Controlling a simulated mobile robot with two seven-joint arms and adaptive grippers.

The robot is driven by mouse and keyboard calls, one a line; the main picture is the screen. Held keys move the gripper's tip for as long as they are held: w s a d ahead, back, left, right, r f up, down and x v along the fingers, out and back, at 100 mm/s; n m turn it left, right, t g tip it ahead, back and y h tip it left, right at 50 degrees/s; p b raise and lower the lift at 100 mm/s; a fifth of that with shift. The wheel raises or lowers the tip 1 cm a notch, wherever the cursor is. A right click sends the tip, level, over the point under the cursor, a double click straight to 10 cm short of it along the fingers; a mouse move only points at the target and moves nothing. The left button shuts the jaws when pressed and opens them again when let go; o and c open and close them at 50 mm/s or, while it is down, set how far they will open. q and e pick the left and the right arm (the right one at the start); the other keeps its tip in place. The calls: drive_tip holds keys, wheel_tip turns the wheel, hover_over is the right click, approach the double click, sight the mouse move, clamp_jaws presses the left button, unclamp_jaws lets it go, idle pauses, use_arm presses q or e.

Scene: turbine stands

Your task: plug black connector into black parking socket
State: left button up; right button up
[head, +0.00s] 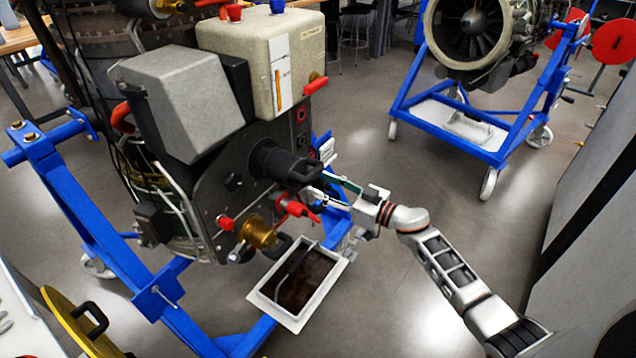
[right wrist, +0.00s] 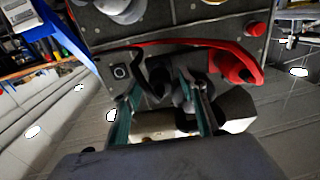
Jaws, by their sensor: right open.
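A large black cylindrical connector (head: 285,165) with a handle-like end sticks out from the dark panel of the turbine unit. My right gripper (head: 325,188) is just right of and slightly below its end, fingers pointing left toward it. In the right wrist view the two teal-edged fingers (right wrist: 160,88) are spread, with dark connector parts (right wrist: 158,76) ahead between them; I cannot tell whether they touch. My left gripper is not in view.
A red connector (head: 296,206) and a gold fitting (head: 258,234) stick out below the black connector. A white tray (head: 338,268) sits beneath on the blue stand (head: 80,210). A second turbine (head: 470,30) stands behind. The floor to the right is clear up to a grey cabinet (head: 590,240).

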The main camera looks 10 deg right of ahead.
sight(327, 187)
drive_tip(key=shift+c, duration=0.4)
clamp_jaws()
drive_tip(key=shift+s+d, duration=0.1)
drive_tip(key=shift+d, duration=0.05)
drive_tip(key=shift+s+d, duration=0.2)
drive_tip(key=shift+s, duration=0.05)
drive_tip(key=shift+s+d+p, duration=0.15)
drive_tip(key=shift+p, duration=0.15)
drive_tip(key=shift+s+d+r+p, duration=0.1)
drive_tip(key=shift+s+d+p, duration=0.2)
drive_tip(key=shift+s+d, duration=0.15)
drive_tip(key=shift+s+d+p, duration=0.3)
drive_tip(key=shift+s+d, duration=0.2)
drive_tip(key=shift+s, duration=0.05)
